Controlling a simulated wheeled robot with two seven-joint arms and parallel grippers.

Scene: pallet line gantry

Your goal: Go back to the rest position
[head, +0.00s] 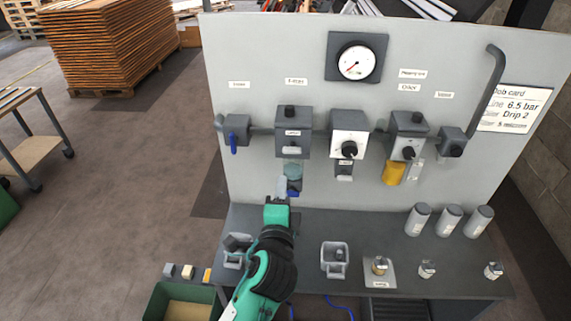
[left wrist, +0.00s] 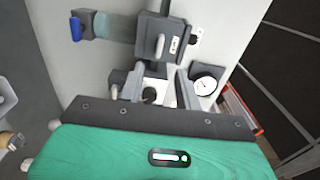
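My left gripper (head: 283,188) is raised in front of the board, just below and left of the first unit's clear bowl (head: 292,170) with its blue bottom. In the left wrist view the fingers (left wrist: 158,86) stand apart with nothing held between them; a black knob on a white face shows in the gap, farther off. Whether the fingertips touch the bowl cannot be told. My right gripper is in neither view.
The upright panel (head: 250,70) carries a gauge (head: 357,62), a blue-handled valve (head: 236,132), a white-faced regulator (head: 348,146) and a yellow-bowled unit (head: 394,172). A green crate (head: 152,302) is at the lower left.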

